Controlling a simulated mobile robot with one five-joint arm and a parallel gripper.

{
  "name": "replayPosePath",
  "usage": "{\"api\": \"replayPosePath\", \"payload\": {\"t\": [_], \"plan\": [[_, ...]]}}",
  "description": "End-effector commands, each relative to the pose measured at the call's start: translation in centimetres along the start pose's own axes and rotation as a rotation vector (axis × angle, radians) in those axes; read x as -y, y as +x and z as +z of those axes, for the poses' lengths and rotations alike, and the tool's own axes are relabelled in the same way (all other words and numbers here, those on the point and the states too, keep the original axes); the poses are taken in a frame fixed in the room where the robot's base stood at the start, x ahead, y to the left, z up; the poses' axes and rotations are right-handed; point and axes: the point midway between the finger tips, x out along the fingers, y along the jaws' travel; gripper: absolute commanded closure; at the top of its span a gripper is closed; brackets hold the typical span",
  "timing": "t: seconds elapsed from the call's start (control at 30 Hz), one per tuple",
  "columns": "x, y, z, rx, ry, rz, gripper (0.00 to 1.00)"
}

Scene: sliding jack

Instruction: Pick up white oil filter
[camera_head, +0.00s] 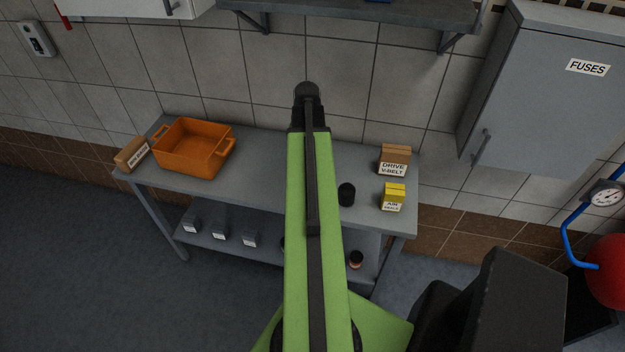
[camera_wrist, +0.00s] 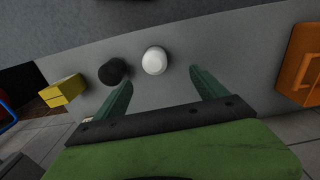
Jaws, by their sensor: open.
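The white oil filter (camera_wrist: 154,60) shows in the wrist view as a round white top on the grey table. It lies just beyond my gripper (camera_wrist: 161,77), roughly in line with the gap between the two fingers. My gripper is open, with nothing between its fingers, and I see no contact with the filter. A black filter (camera_wrist: 112,71) stands close to the left of the white one in the wrist view. In the head view my green arm covers the middle of the table, and the white filter is hidden there.
The grey table (camera_head: 258,150) bears an orange crate (camera_head: 190,150), a brown box (camera_head: 131,155), a drive V-belt box (camera_head: 394,160) and a yellow box (camera_head: 394,195). The black filter also shows in the head view (camera_head: 346,194). A grey fuse cabinet (camera_head: 535,90) hangs at right.

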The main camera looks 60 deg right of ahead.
Motion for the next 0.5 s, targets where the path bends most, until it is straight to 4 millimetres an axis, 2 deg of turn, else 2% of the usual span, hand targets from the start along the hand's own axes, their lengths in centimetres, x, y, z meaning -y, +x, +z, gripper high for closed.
{"api": "replayPosePath", "payload": {"t": [0.03, 0.1, 0.27, 0.37, 0.5], "plan": [[-1.1, -0.6, -0.5, 0.0, 0.026, 0.0, 0.18], [-1.8, -0.6, -0.7, 0.0, 0.042, 0.0, 0.18], [-1.9, 0.0, -0.7, 0.0, 0.043, 0.0, 0.18], [-1.9, 1.2, -0.6, 0.0, 0.043, 0.0, 0.18], [-1.9, 4.0, -0.6, 0.0, 0.042, 0.0, 0.18]]}}
